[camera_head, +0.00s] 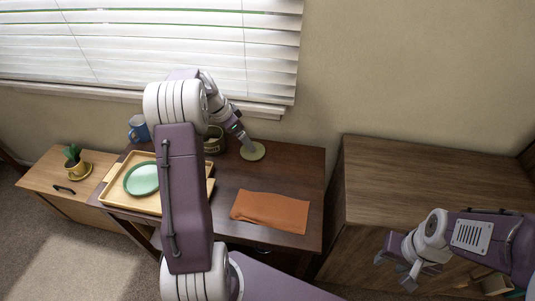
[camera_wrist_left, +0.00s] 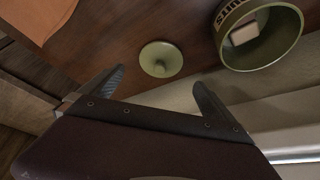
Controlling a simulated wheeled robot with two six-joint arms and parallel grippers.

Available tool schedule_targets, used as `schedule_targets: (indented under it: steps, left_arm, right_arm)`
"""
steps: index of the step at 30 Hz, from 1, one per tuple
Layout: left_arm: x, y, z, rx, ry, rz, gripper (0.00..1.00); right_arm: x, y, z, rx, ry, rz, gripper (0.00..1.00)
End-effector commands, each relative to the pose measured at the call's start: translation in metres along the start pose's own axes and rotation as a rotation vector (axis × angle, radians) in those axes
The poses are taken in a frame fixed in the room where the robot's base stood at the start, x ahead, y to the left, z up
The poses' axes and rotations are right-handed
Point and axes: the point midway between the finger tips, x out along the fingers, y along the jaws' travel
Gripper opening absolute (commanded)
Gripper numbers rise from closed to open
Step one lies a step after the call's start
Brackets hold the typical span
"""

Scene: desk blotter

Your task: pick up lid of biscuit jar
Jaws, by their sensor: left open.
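The olive-green jar lid (camera_head: 257,154) lies on the dark desk to the right of the biscuit jar (camera_head: 213,145). In the left wrist view the lid (camera_wrist_left: 156,67) is round with a small knob on top. The biscuit jar (camera_wrist_left: 226,55) stands open beside it with a pale block inside and lettering on its side. My left gripper (camera_wrist_left: 159,78) is open and empty, with the lid in view between and beyond its fingertips. In the head view the left gripper (camera_head: 247,146) is over the lid, partly covering it. My right gripper (camera_head: 396,272) is open, empty and away from the desk.
An orange cloth (camera_head: 270,211) lies at the desk's front right. A wooden tray (camera_head: 112,192) with a green plate (camera_head: 142,178) is at the left, partly behind my left arm. A blue mug (camera_head: 139,128) stands behind it. The wall and window sill run close behind the desk.

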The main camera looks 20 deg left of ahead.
Motion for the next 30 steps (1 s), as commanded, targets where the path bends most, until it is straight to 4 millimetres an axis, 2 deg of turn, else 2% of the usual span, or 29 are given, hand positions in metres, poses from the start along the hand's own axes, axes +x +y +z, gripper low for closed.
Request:
schedule_targets:
  steps: [2, 9, 13, 18, 21, 28, 29, 30]
  left_arm:
    - [0.003, 0.001, -0.001, 0.001, -0.001, 0.001, 1.0]
    - [0.037, 0.001, -0.001, 0.001, -0.002, 0.001, 1.0]
    - [0.044, 0.001, -0.002, 0.001, -0.002, 0.0, 1.0]
    - [0.076, -0.001, -0.004, 0.002, -0.003, 0.001, 1.0]
    - [0.087, -0.001, -0.004, 0.002, -0.003, 0.001, 1.0]
    - [0.089, -0.001, -0.005, 0.001, -0.002, -0.001, 1.0]
    - [0.089, -0.001, -0.005, 0.001, -0.002, -0.001, 0.97]
    - [0.089, -0.001, -0.005, 0.001, -0.002, -0.001, 0.86]
  right_arm:
    - [-0.001, 0.0, 0.0, 0.0, 0.0, 0.0, 0.4]
    - [0.007, 0.0, 0.001, 0.0, 0.0, 0.0, 0.4]
    - [0.008, 0.0, 0.001, 0.0, 0.0, 0.0, 0.4]
    - [0.015, 0.0, 0.001, 0.0, 0.0, 0.0, 0.4]
    - [0.016, 0.0, 0.002, 0.0, 0.0, 0.0, 0.4]
    - [0.016, 0.0, 0.002, 0.0, 0.0, 0.0, 0.4]
    - [0.016, 0.0, 0.002, 0.0, 0.0, 0.0, 0.4]
    - [0.016, 0.0, 0.002, 0.0, 0.0, 0.0, 0.4]
